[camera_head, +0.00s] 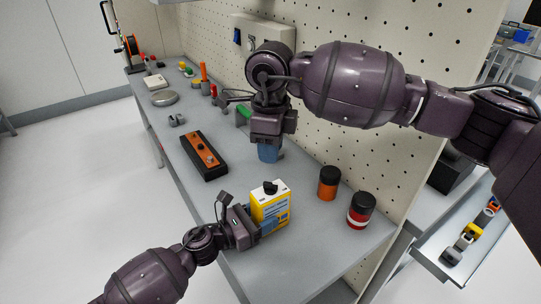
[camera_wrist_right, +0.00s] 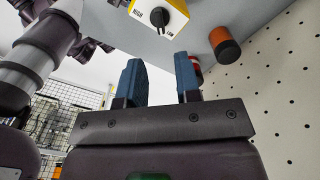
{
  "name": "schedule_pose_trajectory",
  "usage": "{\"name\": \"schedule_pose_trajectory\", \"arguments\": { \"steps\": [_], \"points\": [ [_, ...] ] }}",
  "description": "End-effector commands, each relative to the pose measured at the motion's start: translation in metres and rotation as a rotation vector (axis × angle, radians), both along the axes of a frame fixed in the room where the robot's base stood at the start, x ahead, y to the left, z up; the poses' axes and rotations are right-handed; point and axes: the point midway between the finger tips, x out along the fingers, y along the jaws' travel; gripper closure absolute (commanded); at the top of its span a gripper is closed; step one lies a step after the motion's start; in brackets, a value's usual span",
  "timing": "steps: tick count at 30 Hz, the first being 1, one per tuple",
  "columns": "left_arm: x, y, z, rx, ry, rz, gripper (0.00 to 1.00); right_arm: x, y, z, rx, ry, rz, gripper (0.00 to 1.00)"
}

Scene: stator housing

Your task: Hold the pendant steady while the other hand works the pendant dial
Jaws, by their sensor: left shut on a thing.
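The pendant (camera_head: 280,208) is a yellow and white box with a black dial (camera_head: 270,187) on its top, near the front of the grey bench. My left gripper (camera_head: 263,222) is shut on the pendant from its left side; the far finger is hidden. My right gripper (camera_head: 268,153) is above the bench, behind and apart from the pendant. In the right wrist view its blue fingers (camera_wrist_right: 159,80) are spread with nothing between them. The pendant (camera_wrist_right: 178,14) and its dial (camera_wrist_right: 159,17) show at the top of that view, beyond the fingers.
An orange and black can (camera_head: 328,184) and a red and black can (camera_head: 361,210) stand to the right of the pendant. A black tray with an orange panel (camera_head: 204,156) lies behind it to the left. A perforated board (camera_head: 400,160) runs along the bench's right side.

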Motion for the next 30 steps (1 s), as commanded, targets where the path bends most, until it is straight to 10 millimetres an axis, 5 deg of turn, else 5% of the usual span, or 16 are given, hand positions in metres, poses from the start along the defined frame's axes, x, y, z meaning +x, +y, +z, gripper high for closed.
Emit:
{"name": "schedule_pose_trajectory", "arguments": {
  "steps": [30],
  "points": [
    [0.000,0.000,0.000,0.000,0.000,0.000,0.93,0.000,0.000,-0.061,0.000,0.002,0.000,0.69]
  ]
}}
